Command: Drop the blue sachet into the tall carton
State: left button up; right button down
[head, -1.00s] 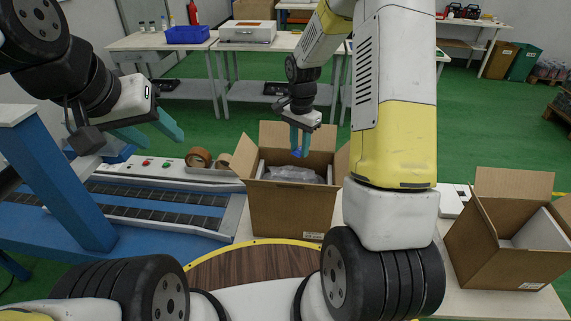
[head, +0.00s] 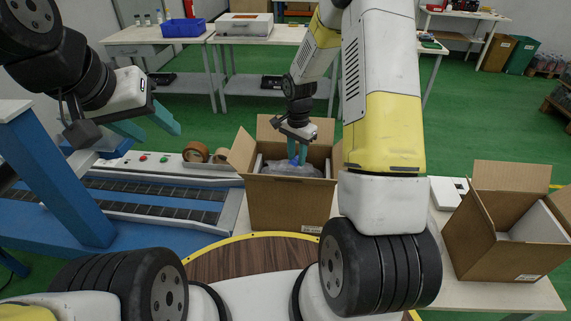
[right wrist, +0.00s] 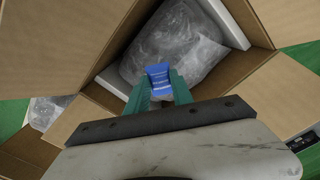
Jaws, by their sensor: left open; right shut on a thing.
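The tall carton (head: 290,206) stands open in the middle of the head view, flaps spread, with clear plastic wrapping (head: 291,170) inside. My right gripper (head: 298,157) points down into the carton's mouth, shut on the blue sachet (head: 293,162). In the right wrist view the sachet (right wrist: 158,74) shows between the teal fingertips (right wrist: 160,84), over the plastic wrapping (right wrist: 180,45). I cannot tell whether the sachet touches the wrapping. My left gripper (head: 154,124) is open and empty at the left, above the blue conveyor.
A second open carton (head: 500,240) with a white panel inside stands at the right. Tape rolls (head: 196,152) lie left of the tall carton, by the conveyor (head: 150,200). A blue bin (head: 183,27) and a white box sit on the back tables.

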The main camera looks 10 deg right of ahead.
jog(key=c, duration=1)
grip_release()
jog(key=shift+c, duration=0.2)
jog(key=shift+r, duration=3.9)
jog(key=s+r+n+t, duration=0.25)
jog(key=s+r, duration=0.25)
jog(key=r, duration=0.3)
jog(key=s+r+n+t, duration=0.1)
jog(key=s+r+n, duration=0.3)
jog(key=r, duration=0.5)
jog(key=s+a+r+n+t+y, duration=0.1)
jog(key=s+r+n, duration=0.1)
jog(key=s, duration=0.5)
jog(key=s+a+r+n+t+y, duration=0.1)
jog(key=s+r+n, duration=0.1)
jog(key=s, duration=0.6)
jog(key=shift+r+t, duration=0.35)
jog(key=shift+r, duration=0.45)
